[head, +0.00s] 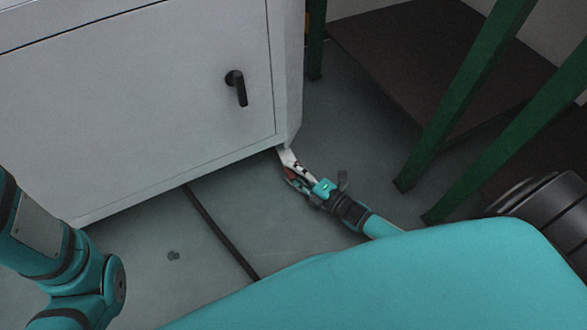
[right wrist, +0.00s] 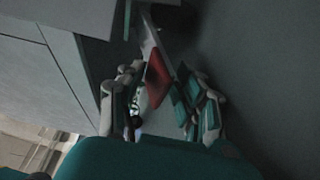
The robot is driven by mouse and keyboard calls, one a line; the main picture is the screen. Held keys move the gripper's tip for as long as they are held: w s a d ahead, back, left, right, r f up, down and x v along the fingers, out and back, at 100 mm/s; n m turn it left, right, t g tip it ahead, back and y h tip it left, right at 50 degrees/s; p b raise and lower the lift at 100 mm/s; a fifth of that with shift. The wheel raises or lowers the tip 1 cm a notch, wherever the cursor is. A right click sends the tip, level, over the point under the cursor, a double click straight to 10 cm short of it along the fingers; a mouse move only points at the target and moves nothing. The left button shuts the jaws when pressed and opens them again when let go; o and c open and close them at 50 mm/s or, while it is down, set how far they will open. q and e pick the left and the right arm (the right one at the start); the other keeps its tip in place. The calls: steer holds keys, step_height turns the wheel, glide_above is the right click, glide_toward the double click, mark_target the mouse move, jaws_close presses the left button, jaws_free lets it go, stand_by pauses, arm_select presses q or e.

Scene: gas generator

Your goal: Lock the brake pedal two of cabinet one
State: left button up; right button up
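The cabinet (head: 130,95) is a large pale grey box with a black handle (head: 237,87) on its door. A red pedal (head: 290,173) shows low by the cabinet's bottom right corner, partly hidden by my right gripper. In the right wrist view the red pedal (right wrist: 158,78) lies between the two fingers. My right gripper (head: 296,171) is low near the floor at that corner. Its fingers (right wrist: 157,92) are spread on both sides of the pedal; I cannot tell if they touch it. My left arm shows at the lower left, but its gripper is out of view.
Green posts (head: 470,90) and a dark brown board (head: 420,60) stand right of the cabinet. A dark cable or strip (head: 220,232) runs across the grey floor (head: 180,225). A dark ribbed round object (head: 545,210) is at the right edge.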

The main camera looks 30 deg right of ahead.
steer(key=shift+s+d, duration=0.1)
steer(key=v, duration=1.1)
steer(key=shift+s+d+r, duration=0.1)
steer(key=shift+s+r, duration=0.05)
steer(key=shift+s, duration=0.2)
